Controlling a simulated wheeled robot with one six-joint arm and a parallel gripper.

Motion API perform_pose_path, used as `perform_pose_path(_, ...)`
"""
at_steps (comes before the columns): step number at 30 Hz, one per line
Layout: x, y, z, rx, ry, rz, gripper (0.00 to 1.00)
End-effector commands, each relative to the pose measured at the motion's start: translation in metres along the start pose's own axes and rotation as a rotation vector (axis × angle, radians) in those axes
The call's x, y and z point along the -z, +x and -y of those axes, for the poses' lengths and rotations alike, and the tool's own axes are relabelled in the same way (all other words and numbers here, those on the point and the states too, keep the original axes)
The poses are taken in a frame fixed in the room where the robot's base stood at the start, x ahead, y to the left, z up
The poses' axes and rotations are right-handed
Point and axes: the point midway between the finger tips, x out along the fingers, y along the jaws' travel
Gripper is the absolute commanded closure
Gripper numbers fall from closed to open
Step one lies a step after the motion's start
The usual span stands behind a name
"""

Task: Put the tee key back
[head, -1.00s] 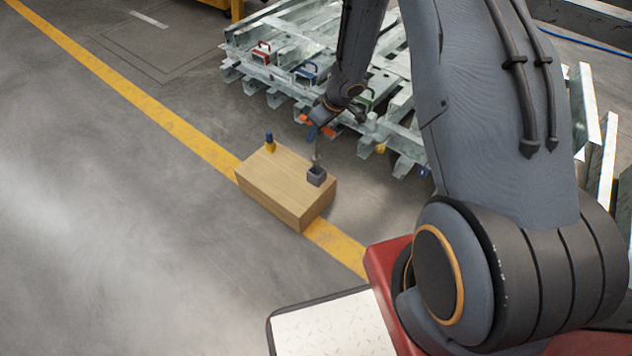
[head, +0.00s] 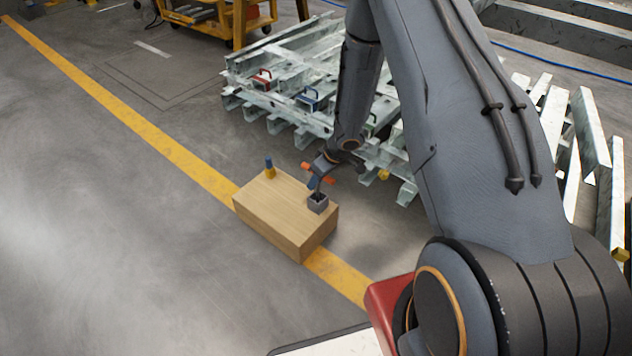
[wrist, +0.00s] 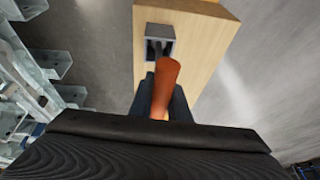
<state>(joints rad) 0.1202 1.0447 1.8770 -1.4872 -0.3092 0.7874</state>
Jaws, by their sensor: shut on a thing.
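My gripper (head: 317,180) is shut on the handle, low over the near right end of the wooden block. A small grey square holder (head: 318,204) stands on the block there. It also shows in the wrist view (wrist: 160,32), just beyond the handle. The key's dark shank points down at the holder's opening and appears to reach into it. How deep it sits is hidden.
The wooden block (head: 284,220) stands on the floor across a yellow line. A blue and yellow upright piece (head: 269,168) stands at its far left end. Stacked steel beams (head: 270,104) lie behind, with small red and blue handled items on them. The floor at left is clear.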

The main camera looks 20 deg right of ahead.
Motion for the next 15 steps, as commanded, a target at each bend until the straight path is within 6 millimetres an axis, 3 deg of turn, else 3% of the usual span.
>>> perform_pose_path(5, -0.001, 0.0024, -0.0001, 0.0, -0.001, 0.0, 1.0)
perform_pose_path(6, -0.0013, 0.003, -0.0001, 0.0, -0.001, 0.0, 0.83)
perform_pose_path(9, -0.001, 0.0026, -0.0002, 0.0, -0.001, 0.0, 0.66)
perform_pose_path(15, -0.0011, 0.0026, -0.0001, 0.0, -0.001, 0.0, 0.66)
